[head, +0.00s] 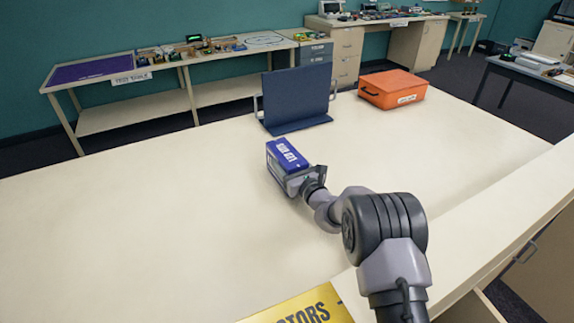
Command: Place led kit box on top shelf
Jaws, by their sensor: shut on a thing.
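The LED kit box (287,154) is a small blue and white box with white lettering on its blue top. It is near the middle of the cream table in the head view. My gripper (293,178) is shut on the box from its near side. The fingers partly cover the near end of the box. I cannot tell whether the box touches the table or is slightly above it. I cannot make out which surface is the top shelf.
A dark blue upright panel on a base (297,97) stands behind the box. An orange case (392,89) lies to its right. A yellow sign (303,309) is at the near edge. The left of the cream table (120,220) is clear. A test bench (93,70) with a lower shelf (135,112) stands along the back wall.

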